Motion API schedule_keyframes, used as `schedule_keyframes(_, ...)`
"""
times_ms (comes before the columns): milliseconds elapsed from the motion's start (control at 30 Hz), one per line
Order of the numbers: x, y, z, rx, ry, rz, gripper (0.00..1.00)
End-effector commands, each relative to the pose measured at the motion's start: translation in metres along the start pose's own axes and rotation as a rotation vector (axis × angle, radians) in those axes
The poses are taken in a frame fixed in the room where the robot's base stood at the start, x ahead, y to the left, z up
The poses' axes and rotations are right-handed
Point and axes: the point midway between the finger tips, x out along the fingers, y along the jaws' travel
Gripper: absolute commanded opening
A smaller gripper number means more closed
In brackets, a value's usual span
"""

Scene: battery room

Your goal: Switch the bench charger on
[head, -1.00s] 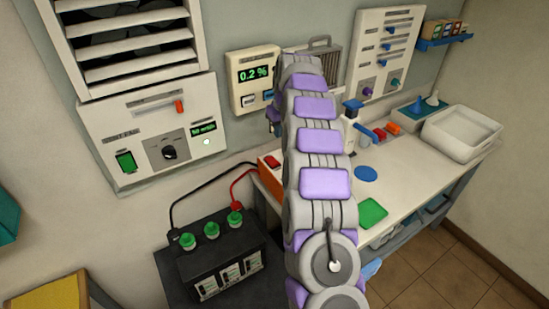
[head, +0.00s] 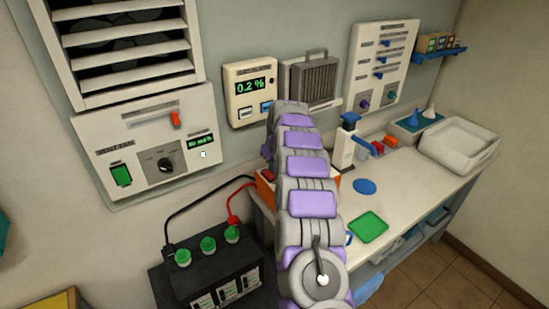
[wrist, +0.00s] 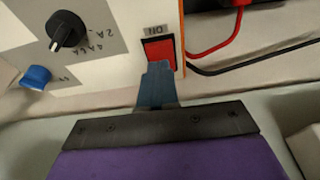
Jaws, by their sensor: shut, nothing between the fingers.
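The bench charger is an orange-sided box (head: 262,190) on the left end of the bench, mostly hidden behind my arm in the head view. In the wrist view its pale front panel (wrist: 112,66) shows upside down, with a black knob (wrist: 67,31), a blue knob (wrist: 36,77) and a red rocker switch (wrist: 159,52) marked ON. My gripper (wrist: 158,68) is shut and empty, its blue-grey fingertips at the edge of the red switch. I cannot tell whether they touch it or whether the switch is pressed. The head view hides the fingertips.
Red and black leads run from the charger to a black battery (head: 212,272) with green caps. A wall meter (head: 250,92) reads 0.2 %. A soap-like pump bottle (head: 345,142), a green pad (head: 369,227) and a white tray (head: 458,146) are on the bench (head: 410,180).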

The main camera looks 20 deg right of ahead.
Motion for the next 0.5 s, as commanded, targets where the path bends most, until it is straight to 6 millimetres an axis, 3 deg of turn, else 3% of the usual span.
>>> schedule_keyframes(200,0.024,0.000,0.009,-0.001,0.001,0.001,0.00)
schedule_keyframes(500,0.025,0.000,0.009,-0.001,0.001,0.001,0.00)
